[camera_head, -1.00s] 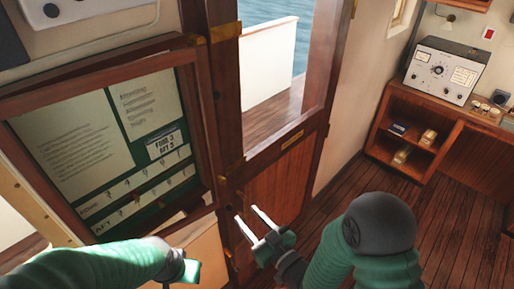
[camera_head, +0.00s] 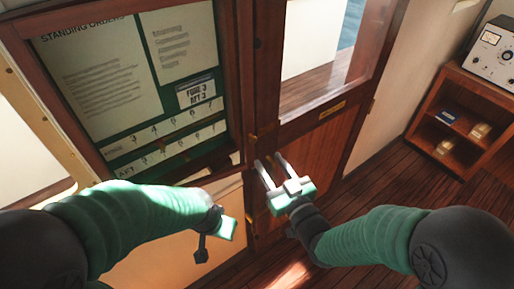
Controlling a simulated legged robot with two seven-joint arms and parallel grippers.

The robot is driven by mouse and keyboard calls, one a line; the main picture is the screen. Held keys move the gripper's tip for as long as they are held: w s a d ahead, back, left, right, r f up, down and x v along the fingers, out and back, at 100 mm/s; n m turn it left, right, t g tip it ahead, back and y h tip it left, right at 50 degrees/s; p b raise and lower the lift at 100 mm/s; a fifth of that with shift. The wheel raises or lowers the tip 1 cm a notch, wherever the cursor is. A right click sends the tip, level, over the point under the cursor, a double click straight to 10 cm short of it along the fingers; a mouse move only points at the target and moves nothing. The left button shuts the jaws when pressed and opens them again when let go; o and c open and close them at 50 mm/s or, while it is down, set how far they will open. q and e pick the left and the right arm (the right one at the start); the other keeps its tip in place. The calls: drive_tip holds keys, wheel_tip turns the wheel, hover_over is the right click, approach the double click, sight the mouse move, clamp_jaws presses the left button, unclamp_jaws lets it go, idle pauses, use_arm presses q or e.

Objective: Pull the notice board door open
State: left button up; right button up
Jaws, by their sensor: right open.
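The notice board (camera_head: 108,112) hangs at the upper left, with white papers and number rows on a green backing. Its door has a dark wooden frame (camera_head: 228,72) and looks closed or nearly so. My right gripper (camera_head: 270,170) is open and empty, just right of the frame's lower right corner. Its two pale fingers point up toward the wooden post, and I cannot tell whether they touch it. My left gripper (camera_head: 218,240) is below the board, in front of a pale panel. Its fingers are not clear enough to judge.
A wooden door (camera_head: 312,170) with a window and a brass plate stands right of the board. A wooden shelf unit (camera_head: 462,118) with a grey instrument (camera_head: 494,50) is at the right. The plank floor (camera_head: 385,185) between them is clear.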

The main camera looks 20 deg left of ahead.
sight(254, 141)
drive_tip(key=p+x, duration=0.1)
drive_tip(key=x, duration=0.1)
drive_tip(key=p+x, duration=0.1)
drive_tip(key=x, duration=0.1)
drive_tip(key=p+x, duration=0.1)
drive_tip(key=x, duration=0.2)
drive_tip(key=shift+a+r, duration=0.2)
drive_tip(key=shift+r, duration=0.1)
drive_tip(key=shift+w+a+f, duration=0.2)
drive_tip(key=shift+w+a, duration=0.05)
drive_tip(key=shift+a, duration=0.1)
drive_tip(key=shift+s+d+r, duration=0.15)
drive_tip(key=shift+d, duration=0.1)
clamp_jaws()
drive_tip(key=shift+a, duration=0.1)
